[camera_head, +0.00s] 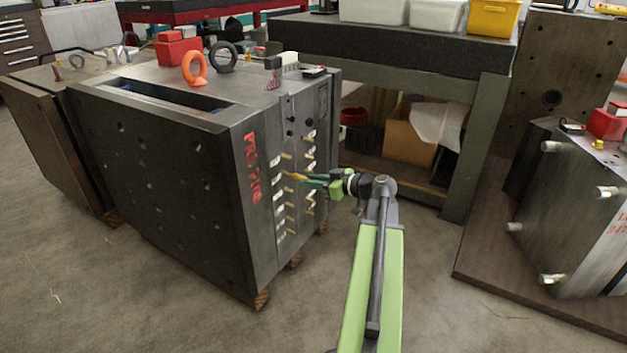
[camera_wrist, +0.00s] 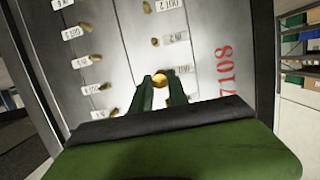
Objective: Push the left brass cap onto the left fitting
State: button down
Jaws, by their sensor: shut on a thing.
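My gripper (camera_head: 301,178) reaches the fitting face of the dark mould base (camera_head: 170,178) from the right. Its green fingers are closed around a small brass cap, which shows as a gold tip (camera_head: 292,175). In the wrist view my gripper (camera_wrist: 160,79) has its fingertips on either side of the round brass cap (camera_wrist: 158,80). A brass piece (camera_wrist: 158,70) shows at the face just beyond the cap. I cannot tell whether cap and fitting touch. Other brass fittings, such as one (camera_wrist: 148,7) in the same column, stand beside white labels.
A second column of brass fittings (camera_wrist: 96,58) runs left of the fingers in the wrist view. Red lettering (camera_head: 252,167) marks the mould base. A dark workbench (camera_head: 395,45) stands behind, and another mould base (camera_head: 575,210) stands at right. Open floor lies in front.

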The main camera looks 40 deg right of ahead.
aim_at(302, 176)
jog(key=shift+w+a, duration=0.1)
jog(key=shift+w, duration=0.2)
jog(key=shift+w+a, duration=0.1)
jog(key=shift+w, duration=0.35)
jog(key=shift+w, duration=0.15)
dwell(0.3)
jog(key=shift+w+a, duration=0.1)
jog(key=shift+w, duration=0.2)
jog(key=shift+w, duration=0.2)
jog(key=shift+w+a, duration=0.15)
jog(key=shift+w, duration=0.15)
jog(key=c, duration=1.2)
grip_release()
